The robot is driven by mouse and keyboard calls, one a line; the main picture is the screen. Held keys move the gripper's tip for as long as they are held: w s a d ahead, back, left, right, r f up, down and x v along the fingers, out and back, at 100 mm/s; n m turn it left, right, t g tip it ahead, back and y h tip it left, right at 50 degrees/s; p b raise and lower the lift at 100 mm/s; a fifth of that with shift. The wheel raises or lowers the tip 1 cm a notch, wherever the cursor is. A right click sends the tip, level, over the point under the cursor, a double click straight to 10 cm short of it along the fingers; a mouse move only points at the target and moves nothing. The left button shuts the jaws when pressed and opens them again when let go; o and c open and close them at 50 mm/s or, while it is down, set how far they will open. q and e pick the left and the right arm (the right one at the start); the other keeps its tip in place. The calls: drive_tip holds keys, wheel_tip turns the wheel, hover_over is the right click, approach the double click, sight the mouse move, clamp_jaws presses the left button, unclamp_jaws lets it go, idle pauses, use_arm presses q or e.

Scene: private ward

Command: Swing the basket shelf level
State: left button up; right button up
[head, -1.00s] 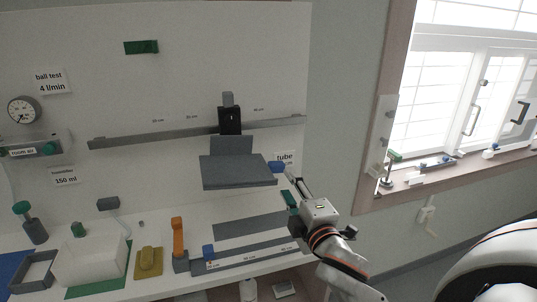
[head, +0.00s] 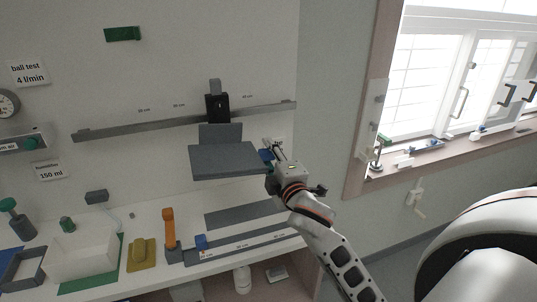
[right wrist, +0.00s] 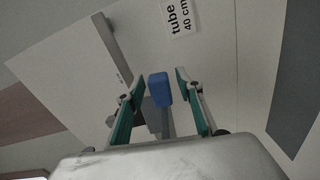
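The basket shelf (head: 226,160) is a flat grey plate below a black carriage (head: 217,108) on the wall rail; it looks about flat, but I cannot tell whether it is exactly level. A blue knob (head: 266,155) is at its right edge, partly hidden by my gripper in the head view. My right gripper (head: 272,149) is at that knob. In the right wrist view my right gripper (right wrist: 160,74) is open, its green-padded fingers on either side of the blue knob (right wrist: 160,89), with gaps showing on both sides. My left gripper is not in view.
The wall rail (head: 140,126) runs behind the shelf. On the counter below stand an orange upright handle (head: 169,228), a yellow block (head: 142,253) and a white bin (head: 84,260). A window (head: 440,85) with a sill of small items is at the right.

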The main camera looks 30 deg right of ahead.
drive_tip(key=shift+c, duration=0.7)
clamp_jaws()
drive_tip(key=shift+r, duration=0.1)
drive_tip(key=shift+s+d+r+n, duration=0.1)
drive_tip(key=shift+d+r+n, duration=0.25)
drive_tip(key=shift+r+n, duration=0.35)
drive_tip(key=shift+o, duration=0.7)
unclamp_jaws()
drive_tip(key=shift+f, duration=0.1)
